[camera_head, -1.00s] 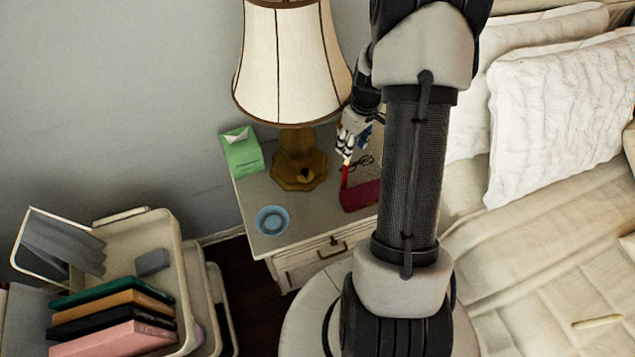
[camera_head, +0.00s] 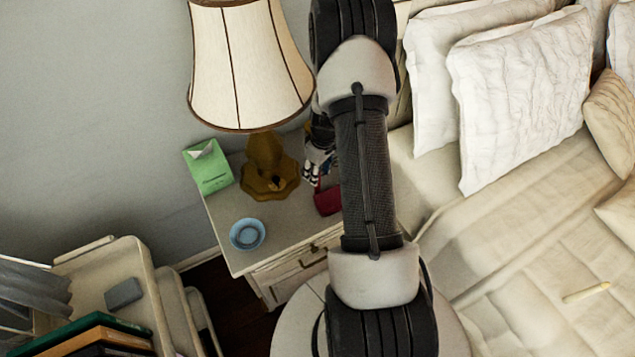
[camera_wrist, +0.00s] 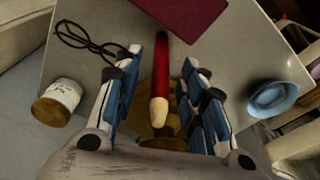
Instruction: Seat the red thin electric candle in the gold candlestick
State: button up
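The red thin electric candle (camera_wrist: 161,75) shows in the wrist view with its cream tip toward the camera. It lies between the two fingers of my gripper (camera_wrist: 174,60). My gripper looks open around the candle. In the head view my gripper (camera_head: 316,172) is low over the nightstand, beside the lamp, and the candle is mostly hidden. A small gold piece (camera_head: 276,183) in front of the lamp base may be the gold candlestick; I cannot tell it clearly from the lamp.
The nightstand (camera_head: 218,211) holds the lamp (camera_head: 262,165), a green tissue box (camera_head: 208,168), a blue bowl (camera_head: 247,234), and a dark red book (camera_head: 327,200). Glasses (camera_wrist: 88,40) and a jar (camera_wrist: 57,102) show in the wrist view. The bed is at the right.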

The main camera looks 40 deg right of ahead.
jog(key=f, duration=0.2)
jog(key=f+b, duration=0.1)
jog(key=shift+w+f, duration=0.25)
jog(key=shift+f, duration=0.15)
jog(key=shift+r, duration=0.1)
jog(key=shift+c, duration=0.5)
grip_shut()
